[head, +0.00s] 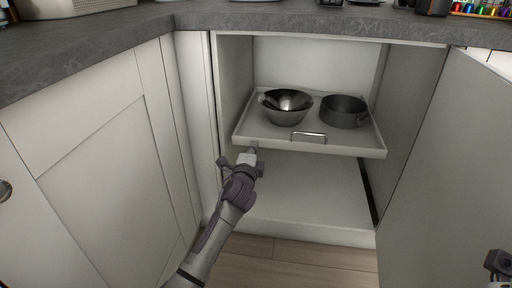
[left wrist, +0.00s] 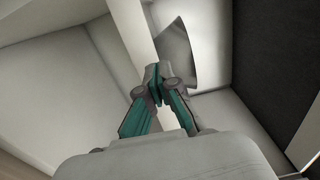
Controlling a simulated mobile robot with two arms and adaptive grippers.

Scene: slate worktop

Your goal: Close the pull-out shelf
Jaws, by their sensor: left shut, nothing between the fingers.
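The white pull-out shelf (head: 345,151) stands partly out of the open cabinet in the head view. A metal handle (head: 308,137) is on its front lip. On it are a shiny metal bowl (head: 286,106) at left and a dark round pan (head: 344,112) at right. My left gripper (head: 253,150) is shut and empty, its tips at the left part of the shelf's front lip. I cannot tell whether they touch it. In the left wrist view the closed fingers (left wrist: 158,76) are close to pale panels. My right gripper's fingers do not show.
A lower shelf board (head: 305,190) lies beneath. The cabinet door (head: 450,170) stands open at right. A closed cabinet front (head: 100,160) is at left, under the slate worktop (head: 110,35). Open wooden floor (head: 300,256) shows in front.

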